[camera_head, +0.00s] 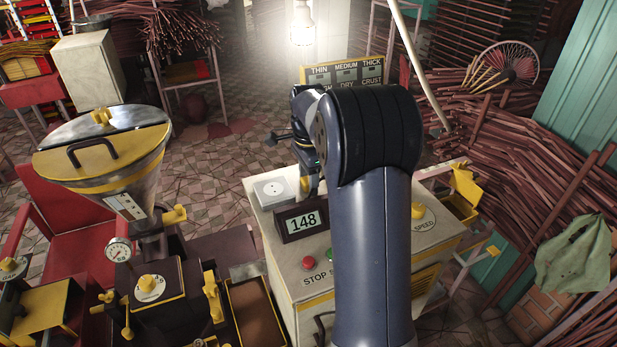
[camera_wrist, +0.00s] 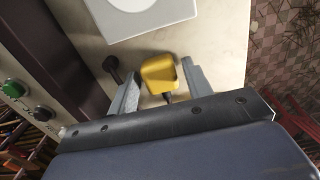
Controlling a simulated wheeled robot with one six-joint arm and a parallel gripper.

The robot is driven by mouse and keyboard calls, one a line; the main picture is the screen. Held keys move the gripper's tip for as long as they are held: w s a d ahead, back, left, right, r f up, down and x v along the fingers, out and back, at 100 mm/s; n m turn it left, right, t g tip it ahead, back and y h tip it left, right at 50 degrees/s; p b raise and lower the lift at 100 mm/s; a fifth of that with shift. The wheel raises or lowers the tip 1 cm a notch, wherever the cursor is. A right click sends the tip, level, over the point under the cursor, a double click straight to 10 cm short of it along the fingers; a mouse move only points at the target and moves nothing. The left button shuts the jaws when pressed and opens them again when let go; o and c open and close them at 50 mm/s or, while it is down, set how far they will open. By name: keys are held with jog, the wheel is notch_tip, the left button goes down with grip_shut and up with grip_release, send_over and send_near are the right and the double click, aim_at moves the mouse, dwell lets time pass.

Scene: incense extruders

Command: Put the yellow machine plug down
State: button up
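The yellow machine plug (camera_wrist: 160,74) is between the two grey fingers of my gripper (camera_wrist: 158,66) in the wrist view, with a short dark cable end at its near side. A gap shows between the plug and the left finger; the right finger is close beside it, and I cannot tell if they touch. The fingers are apart. In the head view a bit of the yellow plug (camera_head: 305,184) shows under my gripper (camera_head: 307,168), just right of the white socket plate (camera_head: 273,189) on the machine cabinet top (camera_head: 262,208). My arm hides much of the cabinet.
A display reading 148 (camera_head: 302,222) stands on the cabinet close to the plug. The socket plate (camera_wrist: 128,12) lies beyond the plug in the wrist view. A hopper machine (camera_head: 118,165) stands left, and incense stick piles (camera_head: 540,170) stand right.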

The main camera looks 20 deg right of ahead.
jog(key=shift+o, duration=0.5)
jog(key=shift+r, duration=0.1)
jog(key=shift+r, duration=0.35)
notch_tip(320, 180, up, 12)
jog(key=shift+r, duration=0.15)
notch_tip(320, 180, down, 14)
jog(key=shift+r, duration=0.85)
